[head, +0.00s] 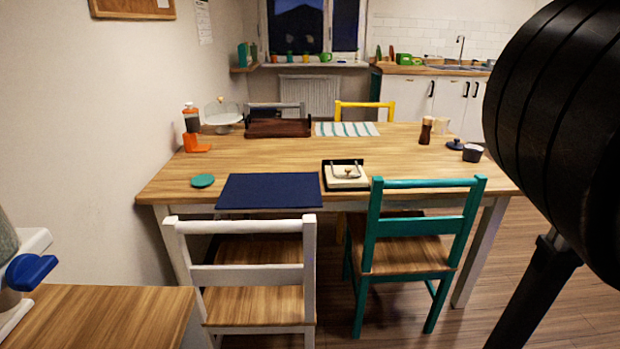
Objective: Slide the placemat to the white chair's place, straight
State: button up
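A navy blue placemat (268,191) lies flat on the wooden table (290,155) along its near edge. It looks about parallel to that edge. The white chair (245,275) stands at the near side, its back toward me. The mat is just beyond the chair's back and sits right of the back's middle. A second placemat, white with green stripes (347,129), lies at the far side in front of the yellow chair (364,106). My gripper is not in view; a large black part of my own body fills the right side.
A teal coaster (203,181) lies left of the navy mat, and a black-rimmed tray (329,184) stands close at its right. A teal chair (410,252) is at the near right. A brown tray (278,128) is farther back. The table's middle is clear.

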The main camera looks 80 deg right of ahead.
aim_at(261, 190)
jog(key=z, duration=1.5)
